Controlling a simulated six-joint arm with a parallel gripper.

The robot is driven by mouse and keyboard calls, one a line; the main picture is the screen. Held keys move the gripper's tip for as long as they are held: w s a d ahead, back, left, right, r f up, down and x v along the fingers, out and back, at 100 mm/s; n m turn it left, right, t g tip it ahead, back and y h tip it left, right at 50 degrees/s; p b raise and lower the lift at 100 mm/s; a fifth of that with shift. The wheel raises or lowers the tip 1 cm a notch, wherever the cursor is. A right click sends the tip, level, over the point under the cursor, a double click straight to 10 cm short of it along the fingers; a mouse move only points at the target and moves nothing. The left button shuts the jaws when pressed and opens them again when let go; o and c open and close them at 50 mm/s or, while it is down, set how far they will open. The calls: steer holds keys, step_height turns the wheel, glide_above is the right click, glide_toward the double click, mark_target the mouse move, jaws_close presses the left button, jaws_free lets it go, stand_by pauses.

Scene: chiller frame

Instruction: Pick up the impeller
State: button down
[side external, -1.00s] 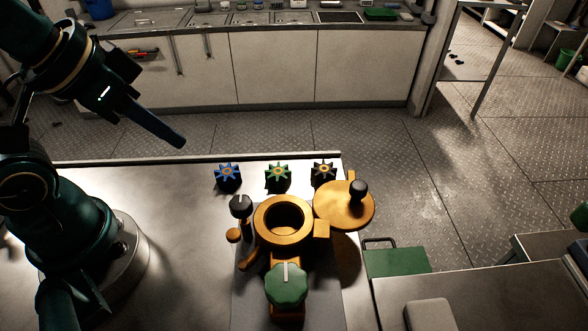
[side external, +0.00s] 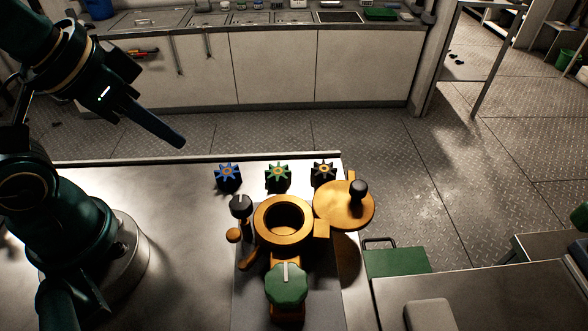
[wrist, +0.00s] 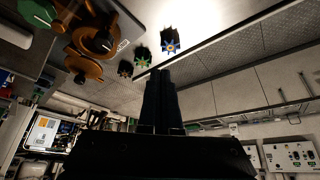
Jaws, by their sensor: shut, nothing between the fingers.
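Three star-shaped impellers stand in a row near the back edge of the steel table in the side external view: a blue one (side external: 228,177), a green one (side external: 278,176) and a dark one (side external: 323,172). In the wrist view the blue impeller (wrist: 170,42), the green one (wrist: 143,57) and the dark one (wrist: 125,68) also show. My gripper (side external: 181,143) is shut and empty, held in the air to the upper left of the blue impeller and apart from it. Its closed fingers also show in the wrist view (wrist: 160,75). The task does not say which impeller.
An orange housing with an open round bore (side external: 284,222) stands in front of the impellers. Its orange lid with a black knob (side external: 344,207) is at the right. A black knob (side external: 241,206) and green knob (side external: 286,286) stand up nearby. The table's left part (side external: 175,240) is clear.

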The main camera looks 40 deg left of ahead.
steer(key=c, duration=1.5)
jaws_free()
steer(key=shift+c, duration=0.2)
steer(key=o, duration=1.5)
steer(key=shift+c, duration=0.2)
